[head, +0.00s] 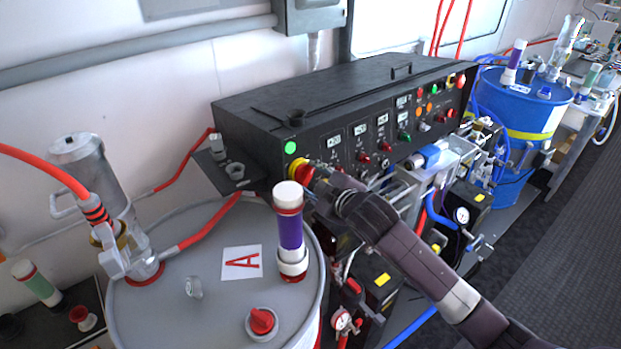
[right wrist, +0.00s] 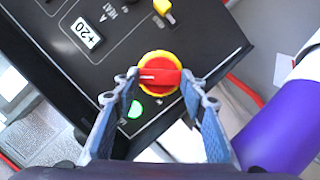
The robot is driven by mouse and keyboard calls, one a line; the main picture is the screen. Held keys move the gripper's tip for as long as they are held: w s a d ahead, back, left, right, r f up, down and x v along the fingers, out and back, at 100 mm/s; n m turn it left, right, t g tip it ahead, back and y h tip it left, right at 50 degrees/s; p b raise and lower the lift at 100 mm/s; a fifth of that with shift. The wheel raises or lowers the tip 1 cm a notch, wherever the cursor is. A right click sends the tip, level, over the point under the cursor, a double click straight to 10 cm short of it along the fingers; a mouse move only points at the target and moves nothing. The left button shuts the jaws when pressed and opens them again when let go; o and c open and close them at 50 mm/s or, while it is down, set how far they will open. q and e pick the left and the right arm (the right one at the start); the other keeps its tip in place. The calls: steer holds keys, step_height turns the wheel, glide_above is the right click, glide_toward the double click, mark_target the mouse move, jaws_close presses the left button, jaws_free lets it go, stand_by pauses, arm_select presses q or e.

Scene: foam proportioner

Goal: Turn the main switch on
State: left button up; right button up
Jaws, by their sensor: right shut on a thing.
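The main switch (head: 299,170) is a red handle on a round yellow plate, at the near left end of the black control console's front panel. In the right wrist view the switch (right wrist: 160,62) shows its red handle lying crosswise, with a white mark toward its left end. My right gripper (head: 318,180) reaches it from the right. In the right wrist view its fingertips (right wrist: 160,83) are closed on the two ends of the red handle. A green lamp (head: 290,147) beside the switch looks bright. My left gripper is not in view.
The black console (head: 330,95) carries several knobs and displays. A grey drum (head: 160,290) marked A stands in front left, with a purple-and-white tube (head: 290,230) upright on it, close to my right gripper. A blue drum (head: 535,115) stands at the back right. Hoses and gauges sit below the console.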

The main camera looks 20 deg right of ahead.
steer(key=shift+f, duration=0.1)
stand_by(0.5)
steer(key=o, duration=1.2)
steer(key=shift+c, duration=0.2)
steer(key=v, duration=1.2)
